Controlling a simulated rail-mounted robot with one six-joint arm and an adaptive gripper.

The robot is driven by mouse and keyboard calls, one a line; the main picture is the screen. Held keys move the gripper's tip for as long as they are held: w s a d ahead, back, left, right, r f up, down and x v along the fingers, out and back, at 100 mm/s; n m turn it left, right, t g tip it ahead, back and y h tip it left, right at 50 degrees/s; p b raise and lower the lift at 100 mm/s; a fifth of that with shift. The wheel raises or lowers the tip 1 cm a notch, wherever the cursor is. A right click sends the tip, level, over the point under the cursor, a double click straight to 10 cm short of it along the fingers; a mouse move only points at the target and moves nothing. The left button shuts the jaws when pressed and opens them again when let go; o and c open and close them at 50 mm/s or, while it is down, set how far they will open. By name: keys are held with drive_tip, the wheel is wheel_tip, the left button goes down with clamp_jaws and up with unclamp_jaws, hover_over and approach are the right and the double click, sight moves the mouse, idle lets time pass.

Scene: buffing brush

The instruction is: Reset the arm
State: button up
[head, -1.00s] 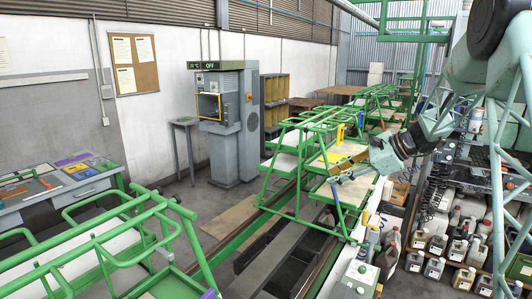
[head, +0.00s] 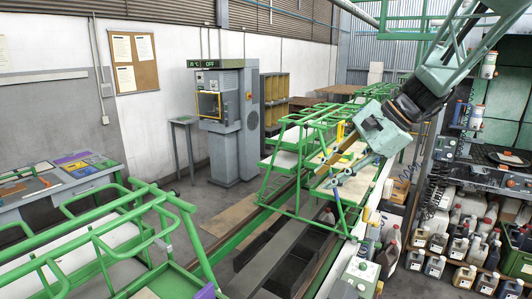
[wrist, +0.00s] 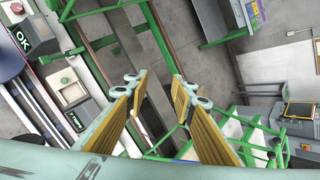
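My gripper (head: 329,175) hangs from my arm at the right of centre in the head view, tilted down and to the left. It is in front of the green rack (head: 285,165) in that view; whether it touches the rack cannot be told. In the wrist view its two fingers with yellow ribbed pads (wrist: 158,84) stand apart with nothing between them. The gripper is open and empty. I cannot make out a buffing brush in either view.
A green rail frame (head: 110,235) fills the front left. A grey machine (head: 225,130) stands by the wall. Several bottles (head: 440,240) sit on shelves at the right. A control box with green buttons (head: 358,275) stands at the front. Grey floor (head: 190,200) is open near the machine.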

drive_tip(key=s+a+r+n+h+b, duration=0.1)
drive_tip(key=s+a+r+n+h, duration=0.15)
drive_tip(key=s, duration=0.95)
drive_tip(key=s+d+f+n+h+b, duration=0.1)
drive_tip(key=s+n, duration=0.4)
drive_tip(key=s, duration=1.1)
drive_tip(key=s+d+f+n+h+b, duration=0.2)
drive_tip(key=s+d+f+n+h, duration=0.1)
drive_tip(key=s, duration=1.4)
wheel_tip(320, 180, down, 2)
drive_tip(key=d+n, duration=0.1)
drive_tip(key=n, duration=0.1)
drive_tip(key=shift+s+d+n+t, duration=0.3)
drive_tip(key=shift+d+n, duration=0.05)
drive_tip(key=shift+h, duration=0.25)
